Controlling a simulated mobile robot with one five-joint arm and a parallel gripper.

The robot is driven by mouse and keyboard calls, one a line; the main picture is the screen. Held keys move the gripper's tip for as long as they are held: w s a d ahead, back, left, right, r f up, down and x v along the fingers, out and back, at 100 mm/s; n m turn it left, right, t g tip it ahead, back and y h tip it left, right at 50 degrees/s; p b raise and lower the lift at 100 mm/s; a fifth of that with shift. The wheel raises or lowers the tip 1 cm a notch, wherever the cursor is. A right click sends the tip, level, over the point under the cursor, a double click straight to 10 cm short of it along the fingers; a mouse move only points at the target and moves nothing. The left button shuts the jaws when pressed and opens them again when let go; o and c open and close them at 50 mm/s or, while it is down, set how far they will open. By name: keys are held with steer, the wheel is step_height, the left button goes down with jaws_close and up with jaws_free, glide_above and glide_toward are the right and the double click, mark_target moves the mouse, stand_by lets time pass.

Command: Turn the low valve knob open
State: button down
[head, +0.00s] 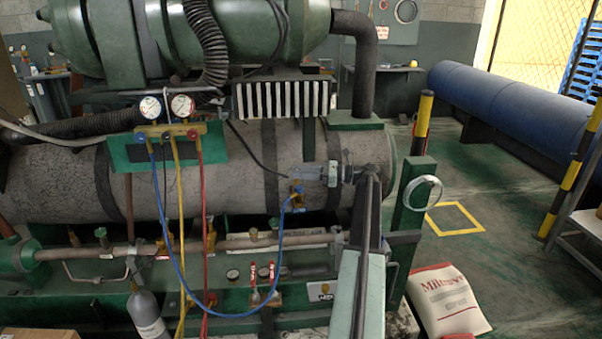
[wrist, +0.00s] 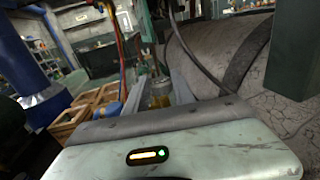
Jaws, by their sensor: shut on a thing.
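The gauge manifold (head: 165,131) carries two round dials, a small blue knob (head: 140,137) at its left and a red knob (head: 193,134) at its right. I take the blue one as the low valve knob. My gripper (head: 306,174) is well to the right of the manifold, in front of the grey tank. It is shut on a brass fitting (head: 296,197) with blue parts at the end of the blue hose (head: 270,243). In the wrist view the brass fitting (wrist: 160,93) shows between my fingers (wrist: 160,85); its far side is hidden.
The grey tank (head: 230,170) lies close behind my gripper. Yellow (head: 178,210) and red (head: 203,220) hoses hang from the manifold. Two red-handled valves (head: 262,282) stand low in front. A green post (head: 412,205) stands right of my arm, with a white sack (head: 447,300) on the floor.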

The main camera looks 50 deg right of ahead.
steer(key=c, duration=1.1)
jaws_free()
steer(key=shift+o, duration=0.2)
steer(key=v, duration=0.8)
